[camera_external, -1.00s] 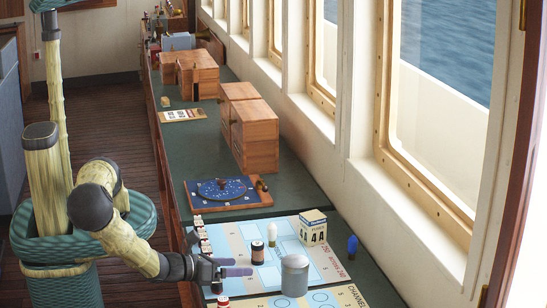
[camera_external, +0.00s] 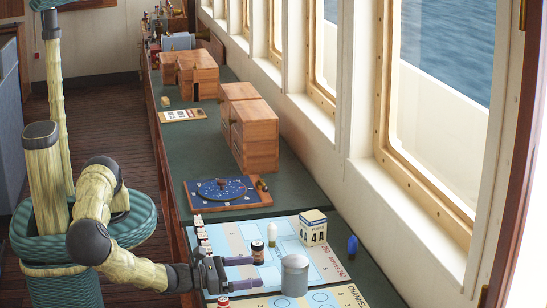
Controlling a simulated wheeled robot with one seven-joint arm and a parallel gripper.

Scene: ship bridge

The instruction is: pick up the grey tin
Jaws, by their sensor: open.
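The grey tin (camera_external: 294,277) stands upright on the printed board (camera_external: 325,268) near the front of the long green counter. It is a cylinder with a lighter grey lid. My gripper (camera_external: 250,272) is just to the left of the tin, low over the board. Its two purple-grey fingers are apart and point right towards the tin, with nothing between them. The fingertips appear short of the tin's side.
A dark bottle-like cylinder (camera_external: 258,252) stands just behind my fingers, with a white-topped piece (camera_external: 272,234) beyond it. A calendar-like cube (camera_external: 313,227) and a blue piece (camera_external: 352,246) stand behind right. A red-and-white piece (camera_external: 223,301) is near my gripper. Small white pieces line the left edge.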

